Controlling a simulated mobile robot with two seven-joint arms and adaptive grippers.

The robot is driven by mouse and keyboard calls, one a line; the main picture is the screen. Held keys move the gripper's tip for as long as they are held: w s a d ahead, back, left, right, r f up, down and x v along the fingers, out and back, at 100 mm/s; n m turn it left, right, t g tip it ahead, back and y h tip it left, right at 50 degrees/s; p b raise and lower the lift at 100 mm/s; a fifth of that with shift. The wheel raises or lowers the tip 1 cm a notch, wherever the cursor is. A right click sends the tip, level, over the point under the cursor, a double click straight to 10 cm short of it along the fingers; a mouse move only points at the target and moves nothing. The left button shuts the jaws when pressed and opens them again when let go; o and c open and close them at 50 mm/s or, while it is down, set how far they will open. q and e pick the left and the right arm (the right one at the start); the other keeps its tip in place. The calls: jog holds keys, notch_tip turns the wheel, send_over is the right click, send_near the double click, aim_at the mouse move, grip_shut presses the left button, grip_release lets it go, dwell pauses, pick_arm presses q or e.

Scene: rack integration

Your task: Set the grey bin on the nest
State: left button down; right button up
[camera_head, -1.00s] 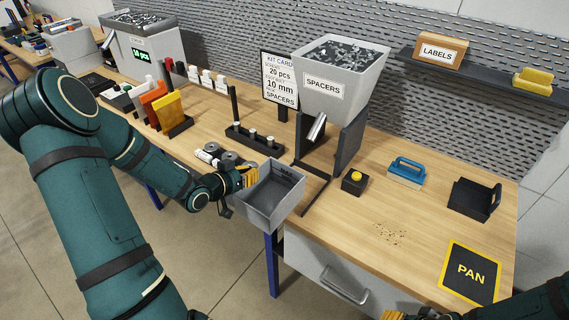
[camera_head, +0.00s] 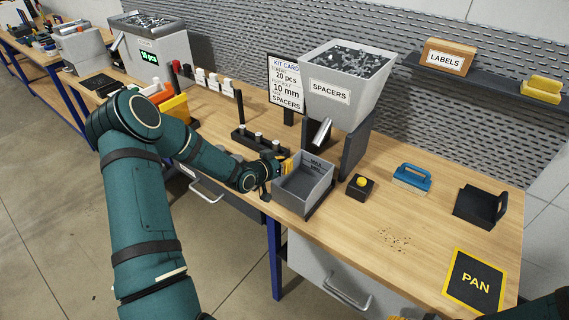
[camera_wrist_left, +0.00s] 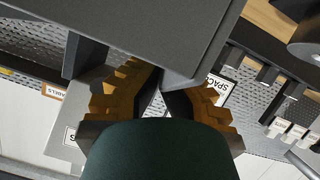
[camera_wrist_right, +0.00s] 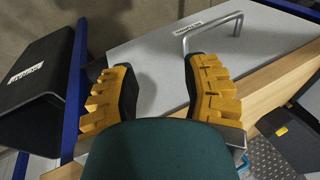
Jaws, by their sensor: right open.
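The grey bin (camera_head: 302,192) is an open, empty-looking box in front of the spacer hopper's metal spout (camera_head: 321,132). My left gripper (camera_head: 285,168) is shut on the bin's left side wall, and the bin's grey underside or wall fills the top of the left wrist view (camera_wrist_left: 140,35). The nest seems to be the dark stand (camera_head: 352,150) and base under the spout; the bin covers most of its base. I cannot tell whether the bin touches it. My right gripper (camera_wrist_right: 160,88) is open and empty over the bench front.
A black button box with a yellow button (camera_head: 360,187) stands right of the bin. Brown crumbs (camera_head: 395,240) lie between. A drawer handle (camera_wrist_right: 208,30) juts below the bench.

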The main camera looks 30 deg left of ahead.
pick_arm(q)
jog(key=c, duration=1.1)
grip_release()
jog(key=shift+c, duration=0.2)
jog(key=v, duration=1.2)
jog(key=s+d+f+n+g+h, duration=0.1)
jog(key=d+f+g, duration=0.3)
jog(key=d, duration=0.5)
jog(key=s+d+f+g+h, duration=0.1)
jog(key=d+f, duration=0.5)
jog(key=d, duration=0.2)
jog(key=s+d+f+g, duration=0.6)
jog(key=s+d, duration=0.6)
jog(key=shift+s+y, duration=0.2)
jog(key=shift+y, duration=0.1)
